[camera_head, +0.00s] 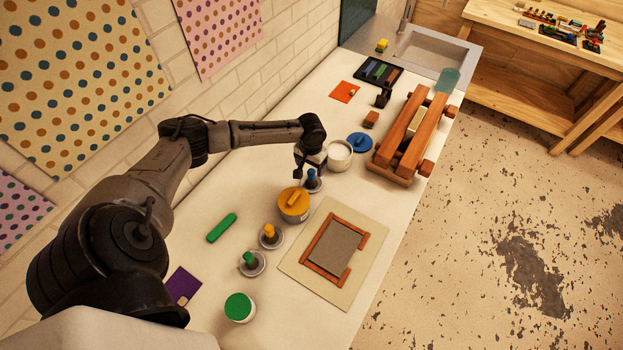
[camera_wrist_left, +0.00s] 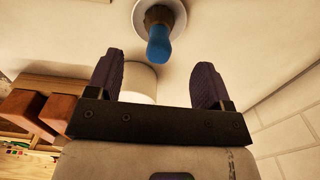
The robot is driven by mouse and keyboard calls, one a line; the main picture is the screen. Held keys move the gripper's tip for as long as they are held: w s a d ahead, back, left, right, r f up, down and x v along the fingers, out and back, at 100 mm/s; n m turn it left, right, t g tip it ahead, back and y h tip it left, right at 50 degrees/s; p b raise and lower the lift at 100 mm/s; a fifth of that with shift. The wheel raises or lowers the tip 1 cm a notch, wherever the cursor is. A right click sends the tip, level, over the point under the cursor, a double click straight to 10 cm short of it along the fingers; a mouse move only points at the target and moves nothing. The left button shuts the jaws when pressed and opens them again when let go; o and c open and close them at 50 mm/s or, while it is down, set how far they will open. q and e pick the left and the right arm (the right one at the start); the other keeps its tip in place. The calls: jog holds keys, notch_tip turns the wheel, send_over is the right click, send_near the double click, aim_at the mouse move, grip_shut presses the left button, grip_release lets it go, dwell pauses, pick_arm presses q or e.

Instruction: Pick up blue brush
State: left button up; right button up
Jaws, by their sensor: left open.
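The blue brush (camera_head: 312,176) stands in a small round pale dish, partly hidden under my left gripper. In the left wrist view the brush's blue handle (camera_wrist_left: 158,46) points toward the gripper, with a brownish part behind it at the dish. My left gripper (camera_head: 308,170) is just above the brush. In the left wrist view its two dark fingers (camera_wrist_left: 158,60) are spread wide, with the blue handle end roughly centred between the tips. Nothing is held. My right gripper is not in view.
A yellow-lidded pot (camera_head: 294,205) stands close in front, and a white pot (camera_head: 339,155) is just right of the gripper. Yellow (camera_head: 270,234) and green (camera_head: 250,261) brushes stand in dishes nearer. A framed board (camera_head: 335,248) and a wooden press (camera_head: 410,135) occupy the right side.

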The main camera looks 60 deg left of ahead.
aim_at(312, 171)
pick_arm(q)
jog(key=shift+w+f, duration=0.1)
jog(key=shift+f, duration=3.1)
jog(key=c, duration=1)
jog(key=shift+c, duration=0.2)
jog(key=shift+r, duration=0.1)
jog(key=shift+r, duration=0.55)
notch_tip(312, 171, up, 3)
jog(key=shift+f, duration=0.2)
jog(key=w+d+r, duration=0.4)
jog(key=d+r, duration=0.3)
jog(key=d, duration=0.4)
jog(key=shift+b, duration=0.3)
